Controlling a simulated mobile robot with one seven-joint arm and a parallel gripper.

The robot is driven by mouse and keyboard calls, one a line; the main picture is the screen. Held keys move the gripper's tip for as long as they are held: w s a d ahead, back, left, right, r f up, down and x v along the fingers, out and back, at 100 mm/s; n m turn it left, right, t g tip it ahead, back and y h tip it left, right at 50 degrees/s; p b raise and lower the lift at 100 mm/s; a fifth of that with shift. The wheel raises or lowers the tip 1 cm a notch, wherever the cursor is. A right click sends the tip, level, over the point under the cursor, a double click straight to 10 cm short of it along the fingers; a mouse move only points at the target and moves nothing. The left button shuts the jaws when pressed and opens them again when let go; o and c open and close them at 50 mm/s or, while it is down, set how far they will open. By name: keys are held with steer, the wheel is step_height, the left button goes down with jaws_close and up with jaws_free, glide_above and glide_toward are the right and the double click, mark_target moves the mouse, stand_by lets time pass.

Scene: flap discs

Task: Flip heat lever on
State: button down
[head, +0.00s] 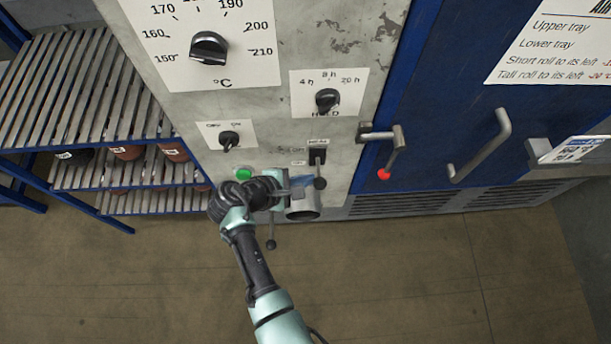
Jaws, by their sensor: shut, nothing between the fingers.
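The heat lever (318,166) is on the grey control panel, low and to the right, in a dark slot under a small label that seems to read HEAT. Its handle hangs down and ends in a dark knob (320,183). Small lettering to the left of the slot is too small to read surely. My gripper (307,187) is just left of the knob, shut with nothing in it. I cannot tell whether it touches the lever. My wrist and gripper hide part of the panel's lower edge.
A green button (243,174), an off/on switch (229,140), a hold dial (327,99) and a temperature dial (208,48) are on the panel. A slatted rack (88,85) stands left; the floor in front is clear.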

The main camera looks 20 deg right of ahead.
steer(key=shift+w+d+r+p, duration=0.1)
steer(key=shift+r+p, duration=0.4)
steer(key=shift+p, duration=0.1)
stand_by(0.3)
steer(key=shift+r+p, duration=0.7)
